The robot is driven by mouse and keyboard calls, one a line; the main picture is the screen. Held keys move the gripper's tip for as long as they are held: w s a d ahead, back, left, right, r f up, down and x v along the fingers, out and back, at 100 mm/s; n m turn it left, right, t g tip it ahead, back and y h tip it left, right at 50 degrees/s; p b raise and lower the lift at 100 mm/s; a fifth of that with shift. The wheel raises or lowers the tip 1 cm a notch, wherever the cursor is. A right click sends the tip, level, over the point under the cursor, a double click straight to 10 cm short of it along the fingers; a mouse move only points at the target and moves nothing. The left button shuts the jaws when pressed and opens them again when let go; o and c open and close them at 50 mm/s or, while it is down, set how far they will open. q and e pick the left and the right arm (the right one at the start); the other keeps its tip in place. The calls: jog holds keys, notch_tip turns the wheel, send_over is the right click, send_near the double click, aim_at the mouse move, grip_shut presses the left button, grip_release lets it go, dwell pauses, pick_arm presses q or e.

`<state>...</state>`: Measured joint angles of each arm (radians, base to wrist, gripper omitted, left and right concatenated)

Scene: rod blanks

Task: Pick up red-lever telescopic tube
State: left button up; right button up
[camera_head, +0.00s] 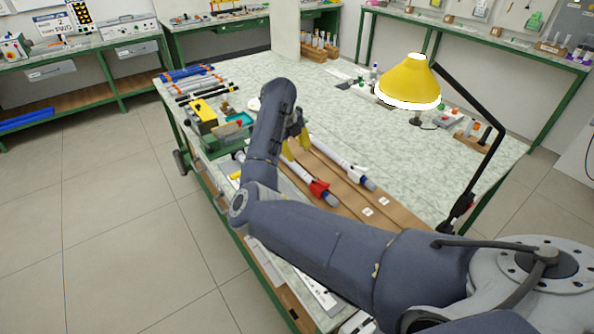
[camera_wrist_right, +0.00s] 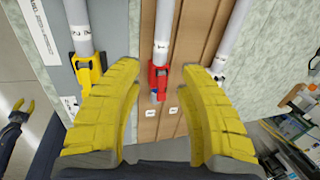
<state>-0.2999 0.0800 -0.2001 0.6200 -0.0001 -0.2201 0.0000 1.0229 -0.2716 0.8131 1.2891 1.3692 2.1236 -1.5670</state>
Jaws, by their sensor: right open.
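The red-lever telescopic tube (camera_wrist_right: 162,33) is a light grey tube with a red lever clamp. In the right wrist view it runs up the middle on a brown wooden board, lever nearest me. In the head view its red lever (camera_head: 319,189) shows on the table, with part of the tube behind my arm. My right gripper (camera_wrist_right: 162,115) is open and empty; its yellow fingers lie either side of the tube's line, with the red lever between their tips in the picture. I cannot tell the height gap. My left gripper (camera_wrist_right: 23,105) shows small at the left of the wrist view, fingers apart.
A yellow-lever tube (camera_wrist_right: 82,25) lies left of it on a grey strip; another light tube (camera_wrist_right: 231,36) lies to the right. A yellow lamp (camera_head: 409,82) stands at the right. A yellow-and-black box (camera_head: 202,114) and blue rods (camera_head: 188,73) lie at the left.

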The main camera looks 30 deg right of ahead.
aim_at(304, 174)
jog(key=x, duration=1.5)
jog(key=shift+d, duration=0.15)
jog(key=shift+c, duration=0.5)
jog(key=c, duration=0.5)
